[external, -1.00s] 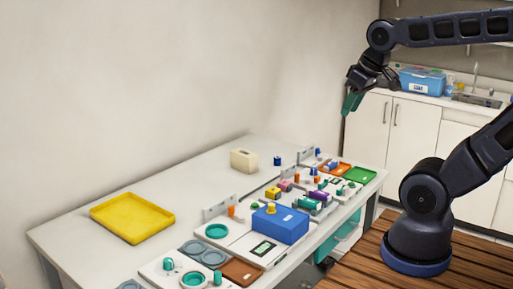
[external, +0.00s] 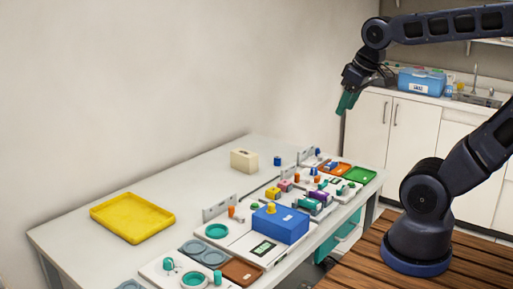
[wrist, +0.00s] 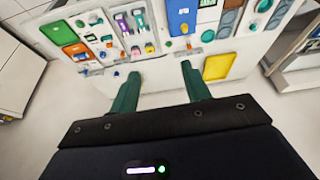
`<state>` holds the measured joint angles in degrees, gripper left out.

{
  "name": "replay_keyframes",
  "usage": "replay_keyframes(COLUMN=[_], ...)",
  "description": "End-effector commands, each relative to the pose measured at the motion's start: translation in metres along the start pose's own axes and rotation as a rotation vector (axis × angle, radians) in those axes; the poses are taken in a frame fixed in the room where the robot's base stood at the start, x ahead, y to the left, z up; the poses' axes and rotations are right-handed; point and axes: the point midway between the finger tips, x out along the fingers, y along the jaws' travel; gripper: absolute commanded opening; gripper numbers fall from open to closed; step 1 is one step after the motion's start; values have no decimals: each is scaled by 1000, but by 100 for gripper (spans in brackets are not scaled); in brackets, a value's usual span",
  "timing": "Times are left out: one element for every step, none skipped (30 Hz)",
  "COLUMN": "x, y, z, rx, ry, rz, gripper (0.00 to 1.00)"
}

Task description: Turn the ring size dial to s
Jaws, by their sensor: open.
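My gripper (external: 347,103) hangs in the air above the far end of the long table, well clear of everything on it. In the wrist view its two green fingers (wrist: 157,74) are spread apart with nothing between them. I cannot tell which part is the ring size dial; any markings are too small to read. A blue box (external: 280,225) with a yellow knob (external: 271,208) stands on a white panel in the table's middle. The wrist view also shows the blue box (wrist: 181,14). Small coloured parts, including a purple block (external: 318,197), sit farther along.
A yellow tray (external: 132,219) lies on the table's left side, near the wall. A cream box (external: 244,160) stands at the back. Green (external: 359,174) and orange trays (external: 341,169) are at the far end. Small upright panels rise along the work units. The table's back strip is mostly clear.

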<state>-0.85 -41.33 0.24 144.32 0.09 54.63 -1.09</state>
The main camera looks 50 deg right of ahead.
Motion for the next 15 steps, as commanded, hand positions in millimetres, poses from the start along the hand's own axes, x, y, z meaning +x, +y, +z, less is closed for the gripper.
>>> replay_keyframes(x=[3,4,7,9,12,15,17,20,24,27,31,35,39,43,48], y=[-4,-6,-10,-13,-16,-21,-25,-28,-34,-38,-42,-49,-53,-58,-65], z=[-8,-14,-22,-29,-36,-45,-51,-57,-66,-72,-78,-87,-92,-98,-106], rx=[-22,-39,-65,-83,-103,-132,-151,-171,-199,-218,-238,-266,-285,-306,-333], ry=[-11,-17,-24,-30,-37,-45,-51,-58,-65,-71,-77,-84,-90,-95,-103], rz=[-5,-8,-13,-17,-21,-26,-30,-34,-39,-43,-47,-53,-56,-61,-66], gripper=[47,47,47,47,47,47,47,47,47,47,47,47,47,47,47])
